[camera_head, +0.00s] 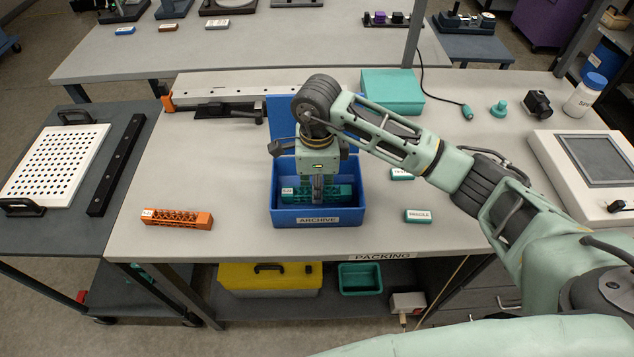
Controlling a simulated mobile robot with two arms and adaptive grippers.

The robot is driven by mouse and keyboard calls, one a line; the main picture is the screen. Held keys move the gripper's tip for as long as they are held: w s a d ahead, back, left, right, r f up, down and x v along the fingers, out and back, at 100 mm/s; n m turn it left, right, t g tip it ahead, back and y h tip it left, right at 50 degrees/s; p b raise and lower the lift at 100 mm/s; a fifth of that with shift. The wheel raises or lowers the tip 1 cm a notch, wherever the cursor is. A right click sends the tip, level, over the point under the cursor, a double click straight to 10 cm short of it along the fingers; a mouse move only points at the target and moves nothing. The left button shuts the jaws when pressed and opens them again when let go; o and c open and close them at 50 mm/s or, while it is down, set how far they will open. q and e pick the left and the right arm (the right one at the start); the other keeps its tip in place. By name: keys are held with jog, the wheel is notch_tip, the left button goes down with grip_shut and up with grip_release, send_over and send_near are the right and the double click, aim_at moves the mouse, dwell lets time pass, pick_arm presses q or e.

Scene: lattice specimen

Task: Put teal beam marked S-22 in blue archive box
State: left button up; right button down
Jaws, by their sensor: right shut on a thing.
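The blue archive box (318,219) stands open on the packing table, its front labelled ARCHIVE and its lid raised at the back. The teal lattice beam (340,192) lies lengthwise inside the box's opening, with a small white label at its left end, too small to read surely. My right gripper (318,195) points down into the box and is shut on the beam around its middle. The fingertips are partly hidden against the beam. I cannot tell whether the beam touches the box floor. My left gripper is not in view.
An orange lattice beam (177,217) lies on the table left of the box. A teal FRAGILE block (418,216) and another small teal block (402,174) lie to the right. A teal case (392,92) stands behind. The table front is clear.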

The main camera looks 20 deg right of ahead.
jog(key=shift+f, duration=0.1)
jog(key=shift+f+b, duration=0.15)
jog(key=shift+b, duration=0.15)
jog(key=c, duration=1.5)
grip_release()
jog(key=shift+r+p, duration=0.3)
jog(key=shift+r, duration=0.05)
notch_tip(320, 180, up, 12)
jog(key=b, duration=0.3)
jog(key=shift+f, duration=0.1)
